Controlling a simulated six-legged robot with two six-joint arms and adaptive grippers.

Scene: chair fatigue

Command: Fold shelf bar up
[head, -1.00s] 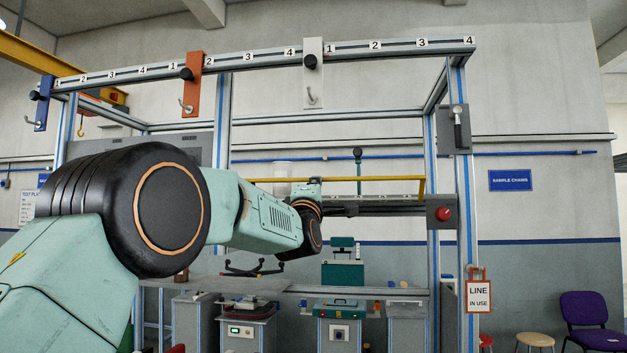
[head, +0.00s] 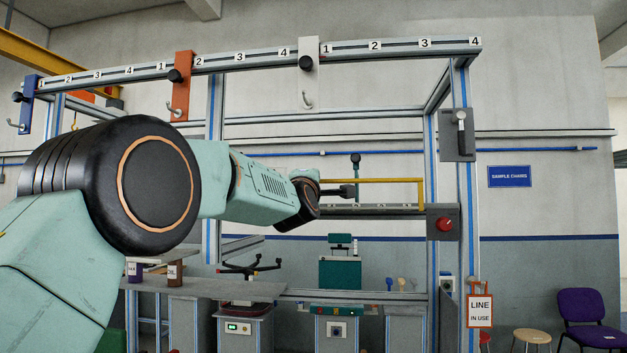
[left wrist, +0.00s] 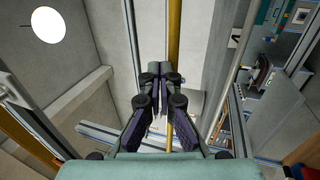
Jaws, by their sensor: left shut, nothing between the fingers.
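The yellow shelf bar (head: 385,181) runs level across the back of the frame in the head view, just above a grey rail (head: 385,209). Its right end bends down toward that rail; my left arm hides its left part. My left gripper (head: 345,191) is shut and empty, at or just below the bar's level near its visible left part. In the left wrist view the shut fingertips (left wrist: 160,70) lie beside a yellow bar (left wrist: 174,35) passing behind them. I cannot tell whether they touch it. My right gripper is not in view.
The aluminium frame has a right post (head: 466,200) with a grey lever box (head: 458,134). A red button (head: 445,224) is at the rail's right end. A hook on a white plate (head: 308,75) hangs above. Machines (head: 342,320) stand below.

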